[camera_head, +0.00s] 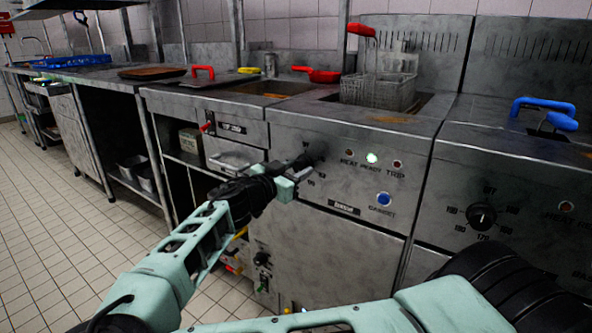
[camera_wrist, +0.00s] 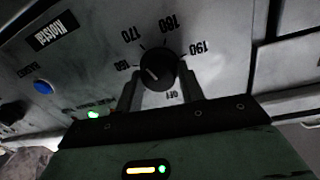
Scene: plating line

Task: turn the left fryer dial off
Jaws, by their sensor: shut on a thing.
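The left fryer dial (camera_head: 318,153) is a black round knob on the steel front panel, partly hidden behind my gripper (camera_head: 300,165). In the wrist view the dial (camera_wrist: 158,68) shows upside down, with 160, 170, 180, 190 and OFF printed around it. A short pale mark on the knob seems to lie on its lower-left side in that view, between the 160 and OFF labels; its exact setting is hard to tell. The fingers of my gripper (camera_wrist: 160,84) lie on either side of the knob and are shut on it.
The green READY lamp (camera_head: 372,158) is lit beside the dial, above a blue button (camera_head: 383,199). A second dial (camera_head: 481,215) is on the right fryer. A red-handled basket (camera_head: 378,90) stands over the left fryer. The tiled floor (camera_head: 60,210) at left is clear.

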